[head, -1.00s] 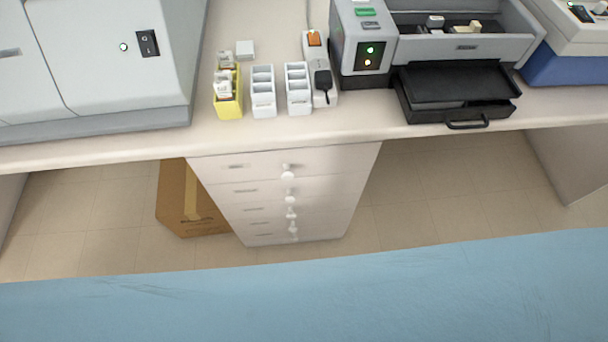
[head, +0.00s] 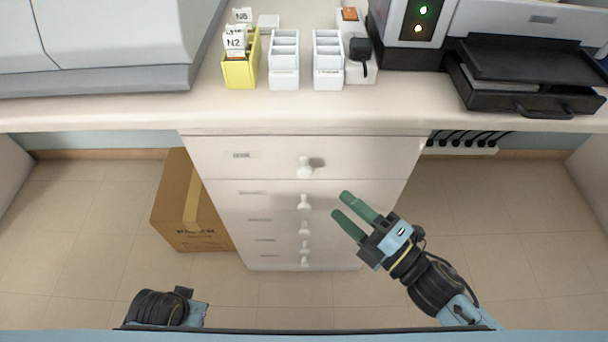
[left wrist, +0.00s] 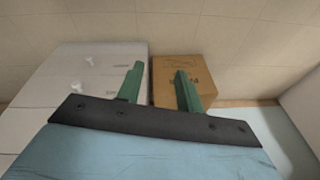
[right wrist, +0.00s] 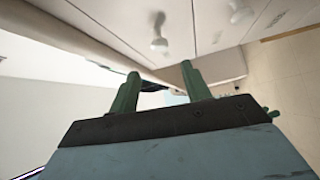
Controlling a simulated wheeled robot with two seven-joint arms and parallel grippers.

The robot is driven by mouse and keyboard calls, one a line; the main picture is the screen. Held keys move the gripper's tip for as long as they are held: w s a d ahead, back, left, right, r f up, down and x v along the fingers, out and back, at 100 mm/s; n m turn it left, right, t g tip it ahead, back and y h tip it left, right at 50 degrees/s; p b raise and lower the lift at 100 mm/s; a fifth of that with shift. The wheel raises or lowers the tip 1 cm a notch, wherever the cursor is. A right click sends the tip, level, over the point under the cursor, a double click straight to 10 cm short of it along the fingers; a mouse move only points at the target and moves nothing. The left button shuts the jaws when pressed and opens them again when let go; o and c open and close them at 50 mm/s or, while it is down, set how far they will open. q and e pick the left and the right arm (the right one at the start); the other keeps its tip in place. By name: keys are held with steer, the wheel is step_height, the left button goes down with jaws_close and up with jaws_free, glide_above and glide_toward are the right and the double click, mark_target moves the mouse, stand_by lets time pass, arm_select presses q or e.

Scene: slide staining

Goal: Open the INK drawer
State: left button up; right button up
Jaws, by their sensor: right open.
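The white drawer cabinet (head: 228,172) stands under the bench with a column of shut drawers. Each has a round white knob and a small label; the top drawer's knob (head: 305,166) is the largest in view. The labels are too small to read, so I cannot tell which drawer is INK. My right gripper (head: 341,204) is open and empty, in front of the cabinet, right of the second drawer's knob (head: 304,202) and apart from it. A knob (right wrist: 159,44) shows beyond its fingers. My left gripper (left wrist: 159,85) is open and empty; its fingers are hidden in the head view.
A cardboard box (head: 172,210) stands left of the cabinet. The bench top (head: 150,118) overhangs the drawers and carries a yellow slide rack (head: 240,72), white racks (head: 284,75) and a black tray (head: 530,98). The floor right of the cabinet is open; a power strip (head: 462,146) runs behind.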

mark_target(306, 176)
steer(key=b+x, duration=0.1)
steer(key=x, duration=0.9)
steer(key=shift+w+a+b, duration=0.25)
steer(key=shift+w+b, duration=0.05)
steer(key=shift+w, duration=0.05)
arm_select(q)
steer(key=shift+w+d+r, duration=0.1)
steer(key=shift+d+r, duration=0.25)
steer(key=shift+r, duration=0.35)
steer(key=shift+w+d+r, duration=0.15)
steer(key=shift+d+r, duration=0.15)
steer(key=shift+r, duration=0.35)
steer(key=shift+w+d+r, duration=0.1)
steer(key=shift+d+r, duration=0.25)
steer(key=shift+r, duration=0.35)
arm_select(e)
steer(key=shift+w+a, duration=0.35)
steer(key=shift+a, duration=0.1)
jaws_close()
